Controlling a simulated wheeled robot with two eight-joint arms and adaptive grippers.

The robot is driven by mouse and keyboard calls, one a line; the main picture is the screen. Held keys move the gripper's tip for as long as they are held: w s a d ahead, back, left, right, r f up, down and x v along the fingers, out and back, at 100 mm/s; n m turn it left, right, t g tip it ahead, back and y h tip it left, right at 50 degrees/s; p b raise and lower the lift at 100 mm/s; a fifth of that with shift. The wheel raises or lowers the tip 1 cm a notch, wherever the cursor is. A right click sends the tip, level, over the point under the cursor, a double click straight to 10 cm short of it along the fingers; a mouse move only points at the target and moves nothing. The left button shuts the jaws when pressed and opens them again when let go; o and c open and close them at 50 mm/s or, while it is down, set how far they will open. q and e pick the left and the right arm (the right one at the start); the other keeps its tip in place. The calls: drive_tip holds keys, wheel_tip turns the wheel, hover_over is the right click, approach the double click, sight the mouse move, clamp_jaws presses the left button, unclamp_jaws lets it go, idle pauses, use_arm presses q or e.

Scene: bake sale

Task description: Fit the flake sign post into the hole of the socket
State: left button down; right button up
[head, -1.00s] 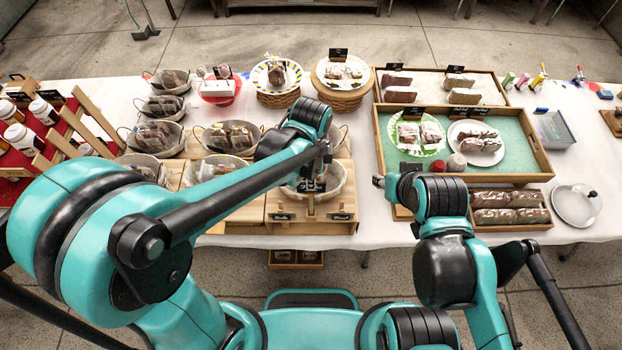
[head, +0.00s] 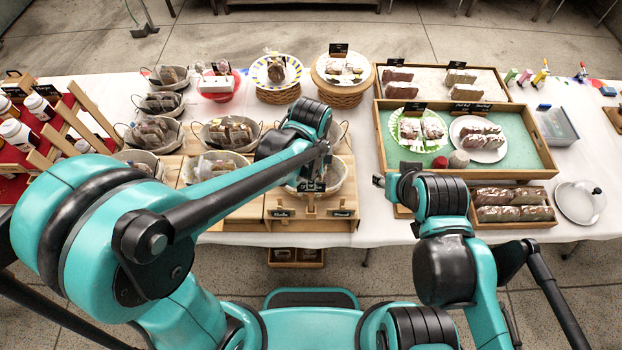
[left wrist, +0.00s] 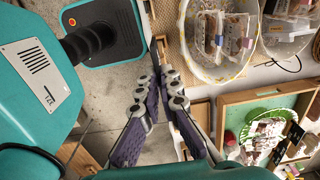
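My left gripper (head: 318,172) is above the front of the wooden display stand (head: 256,211). In the left wrist view its two fingers (left wrist: 159,82) are close together, with a thin dark edge between the tips. That edge appears to be the flake sign post, whose small black sign (head: 312,187) shows just below the gripper in the head view. A pale wooden piece (head: 311,205), apparently the socket, stands under the sign at the stand's front. The hole and any contact between the two are hidden. My right gripper (head: 378,181) is largely hidden, beside the green tray.
Wire baskets of baked goods (head: 229,133) crowd the stand behind and left of the gripper. A wooden tray with a green base (head: 520,149) stands at right. White tablecloth (head: 368,222) is bare between stand and tray.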

use_arm(q)
drive_tip(key=shift+f, duration=0.4)
drive_tip(key=c, duration=1.6)
unclamp_jaws()
drive_tip(key=shift+c, duration=0.2)
drive_tip(key=shift+r, duration=0.15)
wheel_tip(320, 180, up, 12)
drive_tip(key=s+a+f+n+t+b, duration=0.2)
drive_tip(key=a+f+n+t+b, duration=0.1)
drive_tip(key=a+f+n+b, duration=0.4)
drive_tip(key=s+a+f+n+t+b, duration=0.3)
drive_tip(key=a+f+n+b, duration=0.4)
drive_tip(key=a+n, duration=0.3)
drive_tip(key=shift+a+f+n+t, duration=0.4)
drive_tip(key=shift+f+n+t, duration=0.15)
drive_tip(key=shift+f, duration=0.25)
